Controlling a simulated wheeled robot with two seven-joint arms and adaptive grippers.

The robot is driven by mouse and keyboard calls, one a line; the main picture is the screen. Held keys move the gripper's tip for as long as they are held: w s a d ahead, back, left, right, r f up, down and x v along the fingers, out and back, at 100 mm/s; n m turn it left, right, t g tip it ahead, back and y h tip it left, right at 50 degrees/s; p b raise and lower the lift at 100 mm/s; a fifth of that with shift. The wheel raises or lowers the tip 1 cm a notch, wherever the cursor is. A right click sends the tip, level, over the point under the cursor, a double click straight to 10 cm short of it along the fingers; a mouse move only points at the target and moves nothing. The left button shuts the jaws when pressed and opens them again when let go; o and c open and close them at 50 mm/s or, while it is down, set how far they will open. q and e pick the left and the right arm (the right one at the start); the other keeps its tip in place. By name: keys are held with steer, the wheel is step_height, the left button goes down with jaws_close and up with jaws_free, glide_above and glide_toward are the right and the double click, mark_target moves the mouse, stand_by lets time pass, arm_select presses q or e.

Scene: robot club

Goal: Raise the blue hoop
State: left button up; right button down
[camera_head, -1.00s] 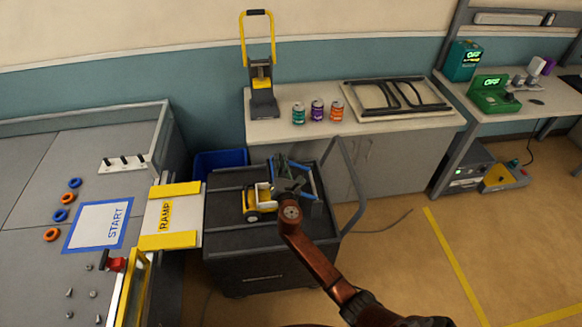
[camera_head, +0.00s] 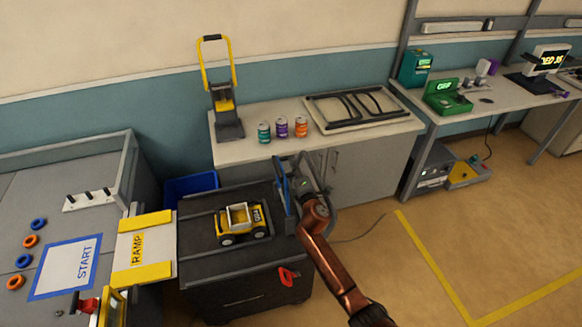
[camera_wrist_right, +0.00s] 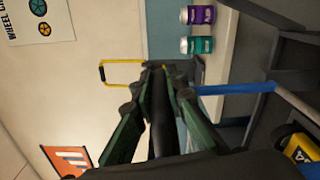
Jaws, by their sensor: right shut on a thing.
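The blue hoop (camera_head: 282,188) stands close to upright at the right side of the dark cart (camera_head: 200,276). My right gripper (camera_head: 302,180) is at the hoop's right side, over the cart's right edge. In the right wrist view, its green fingers (camera_wrist_right: 155,100) are shut around a dark bar, which looks like the hoop's grip. A blue tube of the hoop (camera_wrist_right: 240,88) runs off to the right there. The fingers partly hide the hoop in both views. My left gripper is not in view.
A yellow toy truck (camera_head: 241,223) sits on the cart top, left of the hoop. A red latch (camera_head: 288,276) is on the cart's front. A ramp (camera_head: 143,248) adjoins the cart's left. Behind is a counter (camera_head: 245,150) with several cans. Floor at right is clear.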

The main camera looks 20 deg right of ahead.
steer(key=shift+s+d+f+m, duration=0.1)
steer(key=shift+d+f+m, duration=0.15)
steer(key=shift+d+m, duration=0.35)
steer(key=shift+d+f+m, duration=0.25)
steer(key=shift+d, duration=0.6)
steer(key=shift+s+d+f+m, duration=0.1)
steer(key=shift+d+f+m, duration=0.15)
steer(key=shift+d+m, duration=0.35)
steer(key=shift+d, duration=0.15)
steer(key=c, duration=1.9)
jaws_free()
steer(key=shift+c, duration=0.2)
steer(key=s, duration=1.2)
steer(key=shift+a, duration=0.45)
